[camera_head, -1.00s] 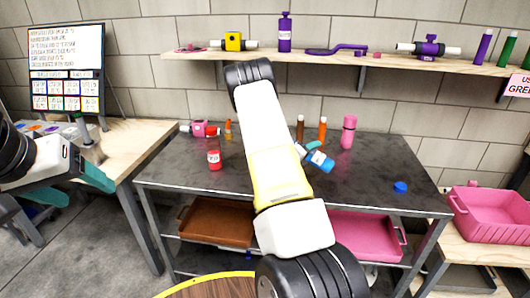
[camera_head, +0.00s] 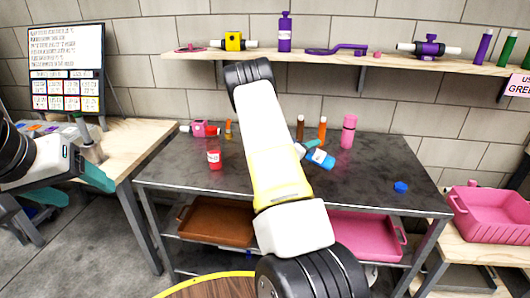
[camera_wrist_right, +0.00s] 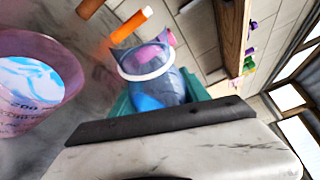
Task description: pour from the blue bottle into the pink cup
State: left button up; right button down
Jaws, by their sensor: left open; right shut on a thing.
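The blue bottle (camera_head: 322,159) is tilted over the dark table, and my right gripper (camera_head: 307,147) is shut on it. In the right wrist view the bottle (camera_wrist_right: 155,90) sits between the teal jaws, its white-rimmed mouth uncapped. The pink cup (camera_wrist_right: 62,65) stands at the left of that view, beside the bottle and apart from it, with blue and white showing inside. No stream is visible between them. In the head view my right arm appears to hide the cup. My left gripper (camera_head: 88,187) is open and empty at the far left, away from the table.
A pink bottle (camera_head: 348,131), an orange tube (camera_head: 322,130) and a brown tube (camera_head: 300,128) stand behind the blue bottle. A red jar (camera_head: 214,160) stands left of my right arm. A blue cap (camera_head: 400,187) lies at the right. The table's right front is mostly clear.

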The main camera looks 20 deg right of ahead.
jog(key=shift+r, duration=0.2)
dwell(0.6)
jog(key=shift+w+a+r+n+h+p, duration=0.15)
jog(key=shift+r+n+h+p, duration=0.15)
jog(key=shift+n, duration=0.2)
jog(key=shift+w+a+r+n+h+p, duration=0.1)
jog(key=shift+r+n+p, duration=0.1)
jog(key=shift+r+n, duration=0.25)
dwell(1.5)
jog(key=shift+r+n+h, duration=0.3)
jog(key=shift+r+n, duration=0.15)
jog(key=shift+n, duration=0.2)
dwell(1.4)
